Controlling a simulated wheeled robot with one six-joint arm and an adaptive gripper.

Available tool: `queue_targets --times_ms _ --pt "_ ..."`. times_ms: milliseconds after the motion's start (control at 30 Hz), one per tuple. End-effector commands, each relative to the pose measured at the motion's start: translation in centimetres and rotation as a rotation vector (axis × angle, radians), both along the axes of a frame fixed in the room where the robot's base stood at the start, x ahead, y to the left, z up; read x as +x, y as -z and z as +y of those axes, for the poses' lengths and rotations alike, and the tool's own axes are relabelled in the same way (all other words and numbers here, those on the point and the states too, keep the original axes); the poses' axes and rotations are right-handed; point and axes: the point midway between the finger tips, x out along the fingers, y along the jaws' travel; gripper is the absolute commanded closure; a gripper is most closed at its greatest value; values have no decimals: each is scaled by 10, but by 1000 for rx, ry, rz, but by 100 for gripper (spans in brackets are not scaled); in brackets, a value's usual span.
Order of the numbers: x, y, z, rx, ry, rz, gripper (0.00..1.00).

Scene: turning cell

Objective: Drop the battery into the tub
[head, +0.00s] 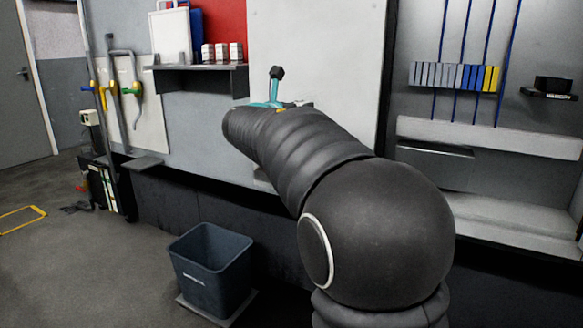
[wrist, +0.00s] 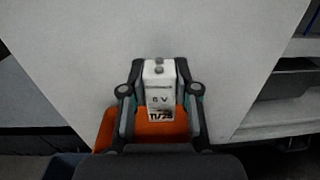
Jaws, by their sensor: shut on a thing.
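My gripper (wrist: 160,67) is shut on the battery (wrist: 159,88), a white block marked "6 V" with two grey studs at its far end. The fingers press on its two sides. In the head view, only a teal and dark bit of my gripper (head: 275,88) shows above my arm; the battery cannot be made out there. The tub (head: 212,262) is an open dark blue-grey bin at the lower middle left, near the wall. My gripper is above and to the right of it in the picture. A dark blue corner of what seems the tub (wrist: 62,165) shows at lower left in the wrist view.
An orange surface (wrist: 108,128) shows behind the fingers; what it belongs to is unclear. A pale wall panel (head: 318,60) stands behind my gripper. A shelf (head: 200,67) with small white boxes is to its left. The floor left of the tub is clear.

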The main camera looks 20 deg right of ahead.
Motion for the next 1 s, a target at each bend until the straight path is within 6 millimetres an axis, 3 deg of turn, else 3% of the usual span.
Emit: queue_targets --times_ms 100,367,400,500,833,1000 --pt "0 10 1 -1 -1 -1 100" --pt "0 9 2 -1 -3 -1 100" --pt "0 9 2 -1 -3 -1 68" --pt "0 9 2 -1 -3 -1 43" --pt "0 10 3 0 -3 0 41" --pt "-9 9 15 -1 -4 -1 41"
